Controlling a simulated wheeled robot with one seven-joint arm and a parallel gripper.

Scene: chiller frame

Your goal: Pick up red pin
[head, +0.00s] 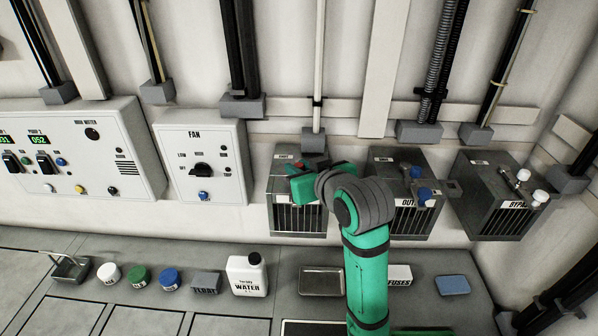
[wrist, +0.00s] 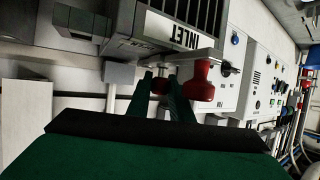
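My arm hides part of the box.
The OUT box (head: 412,215) with blue pins and the BYPASS box (head: 495,200) with white pins are to the right. The FAN panel (head: 205,150) is to the left. A water jug (head: 247,277) and a metal tray (head: 322,282) stand on the counter below.

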